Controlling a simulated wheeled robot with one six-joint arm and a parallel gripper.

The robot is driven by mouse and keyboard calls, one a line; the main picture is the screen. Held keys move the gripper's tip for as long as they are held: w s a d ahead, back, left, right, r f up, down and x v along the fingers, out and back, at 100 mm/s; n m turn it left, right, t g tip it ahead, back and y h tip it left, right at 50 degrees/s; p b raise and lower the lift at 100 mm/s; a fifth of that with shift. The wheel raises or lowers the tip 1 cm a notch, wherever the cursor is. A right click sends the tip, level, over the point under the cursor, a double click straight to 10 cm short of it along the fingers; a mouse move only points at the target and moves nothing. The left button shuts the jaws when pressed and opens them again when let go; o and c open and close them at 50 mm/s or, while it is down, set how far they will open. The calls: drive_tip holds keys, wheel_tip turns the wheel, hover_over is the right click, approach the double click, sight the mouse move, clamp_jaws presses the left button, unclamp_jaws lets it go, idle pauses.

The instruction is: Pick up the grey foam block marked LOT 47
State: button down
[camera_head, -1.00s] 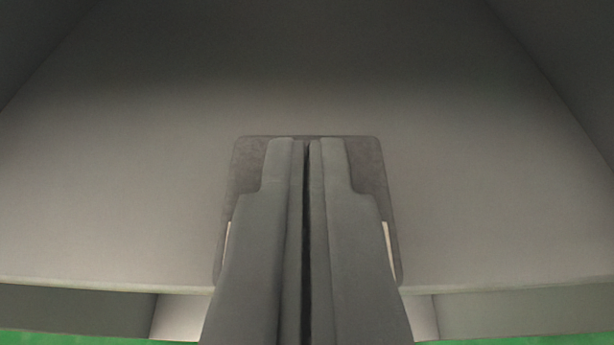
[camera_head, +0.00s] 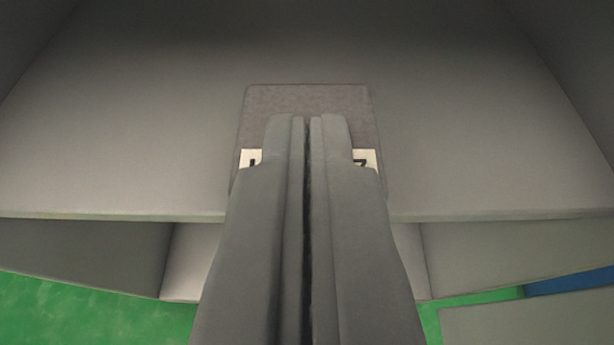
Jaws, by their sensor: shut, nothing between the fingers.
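The grey foam block (camera_head: 308,100) sits on a pale grey shelf-like surface in the middle of the view. A white label (camera_head: 364,158) on its near side shows at both sides of my fingers, with an "L" at the left and a "7" at the right; the middle of the label is hidden. My gripper (camera_head: 307,120) is shut and empty. Its fingers overlap the block in the picture and hide its centre and much of its near side. I cannot tell whether they touch it.
The surface (camera_head: 120,150) around the block is bare, with grey walls rising at left and right. Its front edge crosses the view below the block. Beneath are grey panels, a green floor (camera_head: 80,310), a grey slab (camera_head: 530,320) and a blue strip (camera_head: 570,281) at lower right.

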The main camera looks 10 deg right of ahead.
drive_tip(key=s+a, duration=0.1)
drive_tip(key=s, duration=0.8)
drive_tip(key=shift+a, duration=0.4)
drive_tip(key=c, duration=1.5)
unclamp_jaws()
drive_tip(key=shift+s+f, duration=0.1)
drive_tip(key=shift+s, duration=0.1)
drive_tip(key=o, duration=0.7)
drive_tip(key=shift+f+t, duration=0.7)
drive_tip(key=o, duration=0.3)
drive_tip(key=shift+s+a+f+t, duration=0.1)
drive_tip(key=shift+s+f+t, duration=0.1)
drive_tip(key=shift+f+t, duration=0.15)
drive_tip(key=t, duration=0.2)
approach(308, 90)
drive_tip(key=w+f, duration=0.1)
drive_tip(key=w, duration=0.3)
drive_tip(key=shift+h, duration=0.4)
drive_tip(key=shift+w+d+r, duration=0.1)
drive_tip(key=shift+w+d, duration=0.15)
drive_tip(key=shift+w, duration=0.65)
drive_tip(key=shift+w+d, duration=0.2)
drive_tip(key=shift+w, duration=0.75)
drive_tip(key=shift+w+d+r, duration=0.1)
drive_tip(key=shift+w+d, duration=0.15)
drive_tip(key=shift+w, duration=0.65)
